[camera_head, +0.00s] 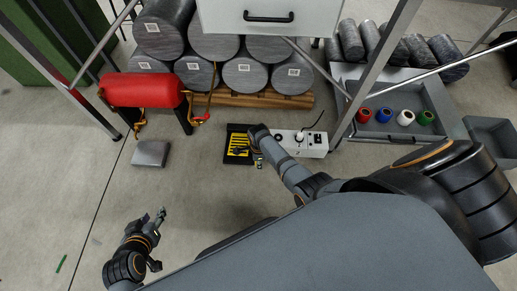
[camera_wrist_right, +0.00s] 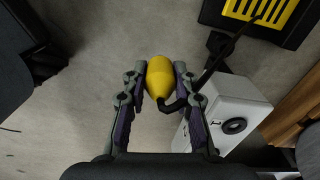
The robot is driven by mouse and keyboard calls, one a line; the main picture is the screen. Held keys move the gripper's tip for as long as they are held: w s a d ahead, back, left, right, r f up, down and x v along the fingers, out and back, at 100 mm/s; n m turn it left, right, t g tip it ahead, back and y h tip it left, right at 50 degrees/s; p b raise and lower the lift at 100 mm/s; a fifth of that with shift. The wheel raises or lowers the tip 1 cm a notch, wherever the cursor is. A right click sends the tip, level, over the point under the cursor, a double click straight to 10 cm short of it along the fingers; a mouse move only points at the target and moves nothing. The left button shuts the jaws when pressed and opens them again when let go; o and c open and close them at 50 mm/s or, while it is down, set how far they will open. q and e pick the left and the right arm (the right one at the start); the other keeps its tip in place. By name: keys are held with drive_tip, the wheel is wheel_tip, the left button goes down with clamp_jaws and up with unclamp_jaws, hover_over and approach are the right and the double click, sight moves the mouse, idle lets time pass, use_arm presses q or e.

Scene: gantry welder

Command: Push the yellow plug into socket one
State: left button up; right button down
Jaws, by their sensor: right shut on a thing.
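The yellow plug (camera_wrist_right: 160,76) sits between the fingers of my right gripper (camera_wrist_right: 160,80), which is shut on it. A black cable runs from the plug's lower end up and right. In the head view my right gripper (camera_head: 257,160) is at the left end of the white socket box (camera_head: 313,152), apart from any socket as far as I can tell. The box also shows in the right wrist view (camera_wrist_right: 222,98), right of the plug, with a round dark socket (camera_wrist_right: 234,126). I cannot read which is socket one. My left gripper (camera_head: 153,217) is open and empty over the floor.
A black and yellow striped unit (camera_head: 231,145) stands beside the box. A red tank (camera_head: 142,90), a grey block (camera_head: 150,153) and stacked cylinders (camera_head: 240,72) lie around. A grey tray (camera_head: 372,130) holds coloured spools.

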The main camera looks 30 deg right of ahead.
drive_tip(key=shift+r+p, duration=2.1)
drive_tip(key=shift+p, duration=0.2)
drive_tip(key=shift+f, duration=0.1)
